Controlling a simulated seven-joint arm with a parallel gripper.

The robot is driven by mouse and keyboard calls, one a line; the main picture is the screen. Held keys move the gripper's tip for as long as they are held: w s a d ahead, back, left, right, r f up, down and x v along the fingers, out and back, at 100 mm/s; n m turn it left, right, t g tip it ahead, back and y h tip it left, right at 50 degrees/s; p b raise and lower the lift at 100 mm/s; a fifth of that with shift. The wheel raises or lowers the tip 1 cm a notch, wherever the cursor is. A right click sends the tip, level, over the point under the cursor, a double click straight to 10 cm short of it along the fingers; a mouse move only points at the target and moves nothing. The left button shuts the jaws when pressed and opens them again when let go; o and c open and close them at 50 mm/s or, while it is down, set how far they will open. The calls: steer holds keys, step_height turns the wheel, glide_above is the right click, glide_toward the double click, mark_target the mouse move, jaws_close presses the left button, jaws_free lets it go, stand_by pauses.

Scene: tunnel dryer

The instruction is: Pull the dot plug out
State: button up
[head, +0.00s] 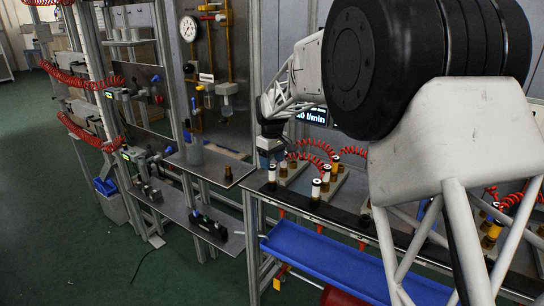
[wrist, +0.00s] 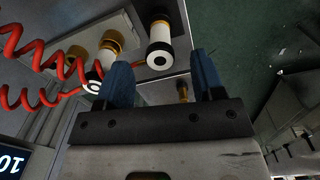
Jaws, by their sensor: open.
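In the wrist view, a white plug (wrist: 159,52) with a dark dot on its pale end lies just beyond the gap between my fingertips. A second white plug (wrist: 92,86) with a dark-centred end is left, partly behind the left finger. I cannot tell for certain which is the dot plug. My gripper (wrist: 162,70) is open with its blue fingers apart and nothing visibly held. In the head view my gripper (head: 270,157) hangs over the left end of the bench, above a small plug (head: 272,176). Contact cannot be told.
Other plugs, including a white-banded one (head: 316,188), stand along the bench with red coiled hoses (head: 318,147). A blue tray (head: 340,264) hangs below the bench front. A display (head: 312,116) stands behind. Brass fittings (wrist: 112,42) lie left of my fingers in the wrist view.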

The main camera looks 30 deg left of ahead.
mark_target(272, 174)
steer(key=shift+f, duration=2.95)
steer(key=c, duration=1.1)
